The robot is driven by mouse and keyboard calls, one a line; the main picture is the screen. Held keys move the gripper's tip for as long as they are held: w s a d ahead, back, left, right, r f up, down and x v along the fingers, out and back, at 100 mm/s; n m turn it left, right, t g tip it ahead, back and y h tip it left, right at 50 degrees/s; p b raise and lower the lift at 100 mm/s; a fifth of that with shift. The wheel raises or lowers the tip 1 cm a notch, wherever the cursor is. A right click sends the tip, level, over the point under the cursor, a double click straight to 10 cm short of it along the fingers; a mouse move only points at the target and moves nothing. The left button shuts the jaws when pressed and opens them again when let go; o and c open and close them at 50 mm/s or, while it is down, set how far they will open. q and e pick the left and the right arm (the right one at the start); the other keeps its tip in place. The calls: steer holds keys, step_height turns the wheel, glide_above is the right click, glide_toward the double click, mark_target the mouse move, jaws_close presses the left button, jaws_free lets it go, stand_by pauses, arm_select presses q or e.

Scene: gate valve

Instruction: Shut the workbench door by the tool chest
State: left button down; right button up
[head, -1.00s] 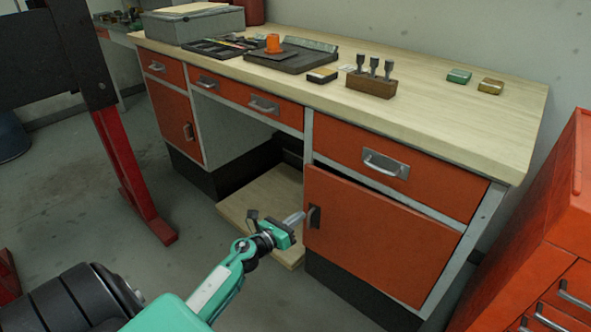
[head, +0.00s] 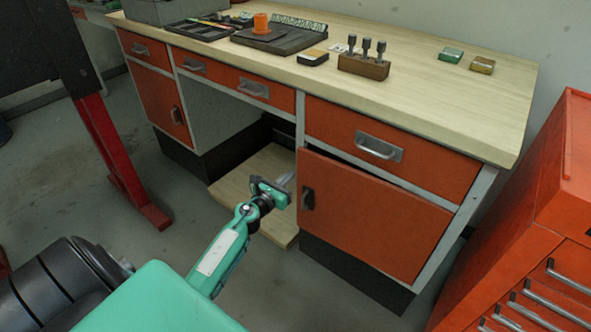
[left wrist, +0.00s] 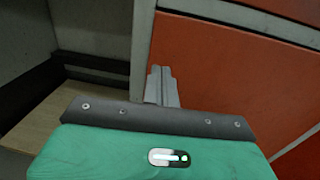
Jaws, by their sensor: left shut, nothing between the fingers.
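The orange workbench door (head: 370,215) below the right-hand drawer stands slightly ajar, with a dark gap along its top edge. Its dark handle (head: 308,199) is near its left edge. My left gripper (head: 286,181) is shut and empty, just left of the door's left edge near the handle. In the left wrist view the closed fingers (left wrist: 161,84) overlap the door's left edge, and the orange door (left wrist: 220,80) fills the right side. I cannot tell whether they touch it. My right gripper is not in view.
The orange tool chest (head: 500,240) stands to the right of the workbench (head: 440,105). A wooden board (head: 255,185) lies low in the open knee space, beneath my left gripper. A red post (head: 110,160) stands at the left. Tools and small boxes sit on the top.

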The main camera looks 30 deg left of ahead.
mark_target(301, 165)
arm_select(q)
steer(key=w, duration=0.3)
steer(key=shift+w, duration=0.9)
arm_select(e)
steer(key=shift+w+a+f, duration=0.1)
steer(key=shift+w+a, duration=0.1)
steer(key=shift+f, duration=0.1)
